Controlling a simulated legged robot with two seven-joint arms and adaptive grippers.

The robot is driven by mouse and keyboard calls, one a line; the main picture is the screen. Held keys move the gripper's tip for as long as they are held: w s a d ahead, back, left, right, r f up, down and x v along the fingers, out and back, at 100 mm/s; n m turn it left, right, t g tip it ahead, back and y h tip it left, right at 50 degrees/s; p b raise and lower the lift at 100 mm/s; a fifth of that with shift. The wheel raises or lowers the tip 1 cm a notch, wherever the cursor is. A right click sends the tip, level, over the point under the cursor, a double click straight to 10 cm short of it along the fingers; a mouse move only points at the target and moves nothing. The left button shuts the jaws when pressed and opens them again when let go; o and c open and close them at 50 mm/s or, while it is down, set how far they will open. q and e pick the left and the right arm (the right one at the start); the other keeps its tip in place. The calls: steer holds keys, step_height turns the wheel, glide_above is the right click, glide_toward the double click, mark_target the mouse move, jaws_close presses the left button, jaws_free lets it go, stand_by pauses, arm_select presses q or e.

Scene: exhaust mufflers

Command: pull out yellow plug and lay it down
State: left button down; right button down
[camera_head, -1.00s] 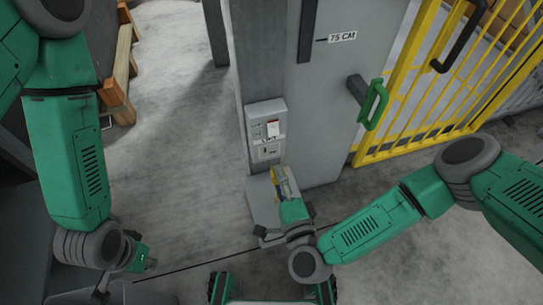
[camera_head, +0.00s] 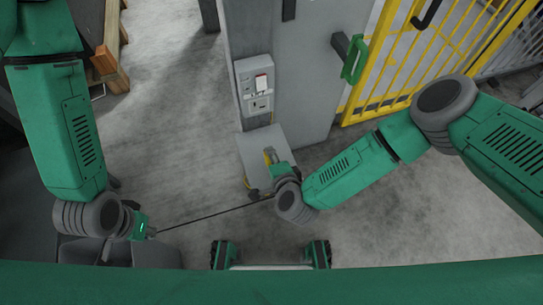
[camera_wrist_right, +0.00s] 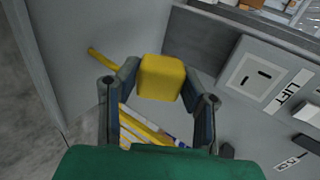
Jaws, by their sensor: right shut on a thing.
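The yellow plug (camera_wrist_right: 161,78) is a rounded block between the two fingers of my right gripper (camera_wrist_right: 158,88) in the right wrist view. The gripper is shut on it. The plug is apart from the white two-slot socket (camera_wrist_right: 252,78), which is empty. In the head view, my right gripper (camera_head: 270,160) and the yellow of the plug are small, over a grey ledge (camera_head: 255,145) below the wall panel (camera_head: 255,85). My left gripper (camera_head: 145,230) is at lower left, away from the panel; its fingers cannot be made out.
A yellow cable or bar (camera_wrist_right: 103,59) shows behind the plug. A grey door with a green handle (camera_head: 355,60) stands right of the panel, and a yellow barred gate (camera_head: 400,70) beyond it.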

steer(key=shift+d+f+b, duration=0.15)
steer(key=shift+f+b, duration=0.4)
steer(key=shift+f, duration=0.25)
steer(key=shift+d+f+b, duration=0.15)
steer(key=shift+f+b, duration=0.4)
steer(key=shift+f, duration=0.2)
steer(key=shift+f+b, duration=0.45)
steer(key=shift+f, duration=0.05)
steer(key=shift+a+f, duration=0.1)
steer(key=shift+a, duration=0.05)
steer(key=c, duration=1)
jaws_free()
